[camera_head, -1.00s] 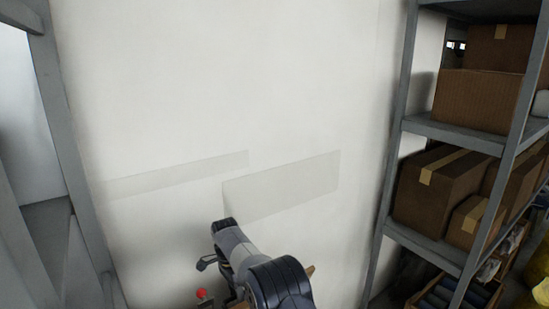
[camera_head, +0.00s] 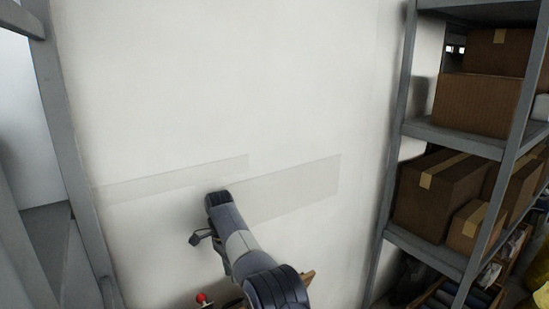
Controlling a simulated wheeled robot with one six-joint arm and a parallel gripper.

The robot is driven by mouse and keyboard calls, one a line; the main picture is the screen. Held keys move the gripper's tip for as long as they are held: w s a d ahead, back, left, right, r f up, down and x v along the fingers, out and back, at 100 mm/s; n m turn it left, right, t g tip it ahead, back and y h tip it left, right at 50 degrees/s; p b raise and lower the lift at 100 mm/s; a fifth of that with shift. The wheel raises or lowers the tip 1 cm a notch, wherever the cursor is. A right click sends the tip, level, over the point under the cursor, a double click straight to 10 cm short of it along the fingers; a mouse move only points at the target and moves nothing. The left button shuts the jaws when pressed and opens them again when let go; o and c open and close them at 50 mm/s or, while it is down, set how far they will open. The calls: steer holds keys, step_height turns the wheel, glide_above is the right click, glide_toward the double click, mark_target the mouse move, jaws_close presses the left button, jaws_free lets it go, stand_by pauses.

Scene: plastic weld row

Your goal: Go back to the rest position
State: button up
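My arm rises from the bottom centre in the head view, with its dark rounded joint in front of the pale wall (camera_head: 250,90). A small dark part sticks out to the left of the arm. No gripper fingers show, so I cannot see whether they are open or hold anything. Two faint grey translucent strips show against the wall: a left one (camera_head: 150,184) and a right one (camera_head: 295,188). The top joint of my arm covers the left end of the right strip.
A grey metal shelf rack (camera_head: 395,170) stands on the right, with cardboard boxes (camera_head: 435,195) on it. Grey posts (camera_head: 62,130) stand at the left. A red round knob (camera_head: 201,298) and a brown piece (camera_head: 308,278) show low beside my arm. The upper wall area is clear.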

mark_target(238, 300)
steer(key=f, duration=0.3)
steer(key=s+f, duration=0.1)
steer(key=f, duration=0.1)
steer(key=d+f, duration=0.1)
steer(key=f, duration=0.2)
steer(key=shift+s+f, duration=0.3)
steer(key=shift+f, duration=0.05)
steer(key=shift+s+d+f, duration=0.1)
steer(key=shift+d+f, duration=0.05)
steer(key=shift+f, duration=0.2)
steer(key=shift+s+d+b, duration=0.1)
steer(key=shift+s+b, duration=0.05)
steer(key=shift+b, duration=0.25)
steer(key=shift+s+d, duration=0.1)
steer(key=shift+s, duration=0.05)
steer(key=shift+r, duration=0.15)
